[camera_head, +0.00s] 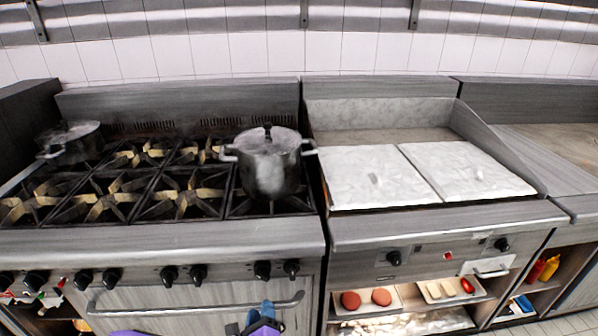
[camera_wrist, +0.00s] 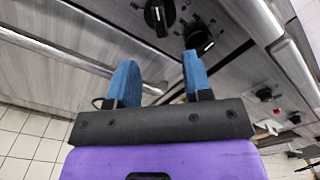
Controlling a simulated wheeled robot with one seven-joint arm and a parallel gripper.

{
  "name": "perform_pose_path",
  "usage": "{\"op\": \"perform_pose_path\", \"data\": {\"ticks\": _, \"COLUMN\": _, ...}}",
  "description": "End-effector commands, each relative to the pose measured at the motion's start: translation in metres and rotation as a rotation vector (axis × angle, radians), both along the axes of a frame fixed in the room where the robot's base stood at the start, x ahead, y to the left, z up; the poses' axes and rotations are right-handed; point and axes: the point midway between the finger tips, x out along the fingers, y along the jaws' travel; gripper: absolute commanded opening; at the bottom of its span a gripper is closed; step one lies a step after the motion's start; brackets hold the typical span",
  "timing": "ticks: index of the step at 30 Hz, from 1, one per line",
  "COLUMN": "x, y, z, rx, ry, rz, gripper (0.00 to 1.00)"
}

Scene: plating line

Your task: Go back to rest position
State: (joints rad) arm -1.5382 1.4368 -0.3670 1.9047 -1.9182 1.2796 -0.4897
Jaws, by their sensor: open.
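My gripper (camera_head: 262,315) shows at the bottom edge of the head view, low in front of the stove's oven door. In the wrist view my gripper (camera_wrist: 158,84) has two blue fingers apart with nothing between them. It is open and empty. The stove's front panel with black knobs (camera_wrist: 160,15) and the oven door handle (camera_wrist: 75,50) lie beyond the fingers. I cannot tell the exact gap between the fingers and the stove front.
A lidded pot (camera_head: 270,165) stands on the right burners, and another pot (camera_head: 70,143) at the far left. The griddle (camera_head: 380,135) carries two pale sheets (camera_head: 375,178). Below it, a shelf holds trays (camera_head: 450,289) and red patties (camera_head: 351,300). The oven handle (camera_head: 195,308) sticks out near my gripper.

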Motion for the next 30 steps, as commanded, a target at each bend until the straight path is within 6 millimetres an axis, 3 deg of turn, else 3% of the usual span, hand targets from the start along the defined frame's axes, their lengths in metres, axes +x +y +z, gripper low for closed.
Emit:
{"op": "perform_pose_path", "data": {"ticks": 5, "x": 0.021, "y": -0.012, "z": 0.033, "rx": 0.092, "ry": 0.009, "rz": -0.119, "gripper": 0.46}}
{"op": "perform_pose_path", "data": {"ticks": 11, "x": 0.060, "y": -0.051, "z": 0.100, "rx": 0.302, "ry": 0.028, "rz": -0.385, "gripper": 0.46}}
{"op": "perform_pose_path", "data": {"ticks": 21, "x": 0.100, "y": -0.141, "z": 0.206, "rx": 0.686, "ry": 0.034, "rz": -0.833, "gripper": 0.46}}
{"op": "perform_pose_path", "data": {"ticks": 30, "x": 0.105, "y": -0.228, "z": 0.286, "rx": 1.038, "ry": 0.007, "rz": -1.193, "gripper": 0.46}}
